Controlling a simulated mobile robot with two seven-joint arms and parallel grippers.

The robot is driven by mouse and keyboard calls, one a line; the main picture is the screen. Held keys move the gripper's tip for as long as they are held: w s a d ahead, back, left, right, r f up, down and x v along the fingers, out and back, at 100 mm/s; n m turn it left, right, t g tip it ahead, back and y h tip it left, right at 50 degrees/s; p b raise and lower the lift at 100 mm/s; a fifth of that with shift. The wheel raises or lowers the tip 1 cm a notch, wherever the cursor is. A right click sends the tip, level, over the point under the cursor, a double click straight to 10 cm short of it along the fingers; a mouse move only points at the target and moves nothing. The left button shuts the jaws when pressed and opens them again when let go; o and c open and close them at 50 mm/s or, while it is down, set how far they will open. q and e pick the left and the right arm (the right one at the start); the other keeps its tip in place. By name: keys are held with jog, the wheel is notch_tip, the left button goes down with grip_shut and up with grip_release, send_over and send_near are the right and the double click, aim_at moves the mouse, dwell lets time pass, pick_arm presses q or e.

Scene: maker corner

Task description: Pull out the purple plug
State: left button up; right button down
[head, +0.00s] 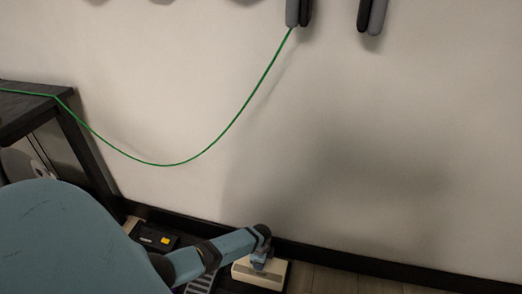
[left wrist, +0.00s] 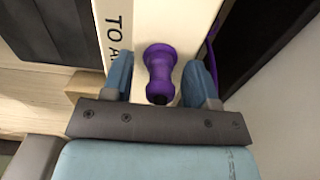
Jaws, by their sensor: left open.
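The purple plug (left wrist: 160,70) shows in the left wrist view, standing out from a cream block (left wrist: 145,18) with black lettering that reads "TO A". My left gripper (left wrist: 158,78) is open, with one blue finger on each side of the plug. A small gap shows between each finger and the plug. In the head view my left gripper (head: 260,262) reaches down to the cream block (head: 243,274) on the floor by the wall; the plug is hidden there. My right gripper is in neither view.
A purple cord (left wrist: 211,42) runs along the block's right side. A green cable (head: 220,132) hangs along the wall from a dark shelf (head: 25,108). A black box with a yellow patch (head: 150,236) lies left of the block. Bare floor (head: 335,281) shows to the right.

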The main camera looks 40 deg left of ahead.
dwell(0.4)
pick_arm(q)
jog(key=shift+c, duration=0.2)
grip_shut()
